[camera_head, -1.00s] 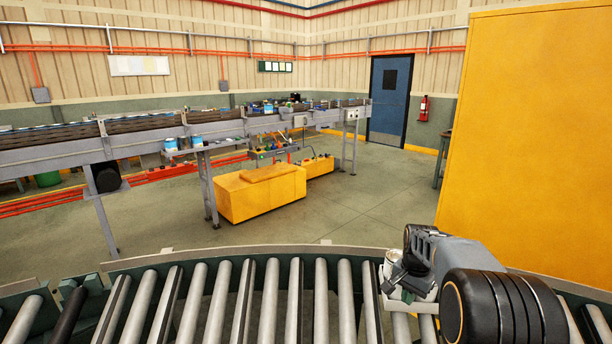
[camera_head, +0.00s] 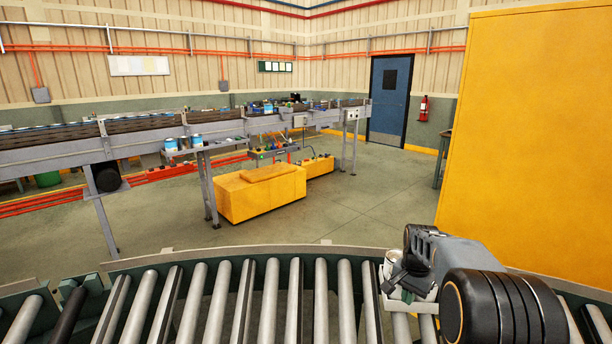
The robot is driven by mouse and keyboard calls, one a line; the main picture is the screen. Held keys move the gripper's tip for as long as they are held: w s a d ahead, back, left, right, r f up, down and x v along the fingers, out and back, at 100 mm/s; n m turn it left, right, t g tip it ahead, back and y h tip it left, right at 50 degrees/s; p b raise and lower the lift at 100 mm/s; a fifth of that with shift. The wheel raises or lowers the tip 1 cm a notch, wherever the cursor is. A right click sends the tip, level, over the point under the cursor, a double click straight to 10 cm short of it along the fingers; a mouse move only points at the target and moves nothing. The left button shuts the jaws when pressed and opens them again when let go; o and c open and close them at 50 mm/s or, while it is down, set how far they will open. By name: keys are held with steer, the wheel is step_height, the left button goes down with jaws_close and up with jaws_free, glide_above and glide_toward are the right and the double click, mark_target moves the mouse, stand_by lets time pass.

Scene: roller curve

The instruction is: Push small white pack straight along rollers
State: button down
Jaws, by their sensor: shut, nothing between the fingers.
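The small white pack (camera_head: 427,304) sits on the rollers at the right, partly hidden behind my gripper and arm. A small light-coloured can (camera_head: 392,257) shows at the pack's far left. My gripper (camera_head: 396,280) is shut with its dark fingers at the pack's left part. I cannot tell whether the fingers touch the pack or are just above it.
The curved roller conveyor (camera_head: 268,300) spans the foreground, and its rollers left of the pack are bare. A low rail (camera_head: 250,249) runs along its far edge. A large yellow panel (camera_head: 530,150) stands behind at the right.

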steer(key=shift+w, duration=0.1)
stand_by(0.3)
steer(key=shift+d+p, duration=0.1)
steer(key=shift+p, duration=0.25)
stand_by(1.2)
steer(key=shift+r, duration=0.15)
step_height(320, 180, up, 10)
steer(key=p, duration=0.8)
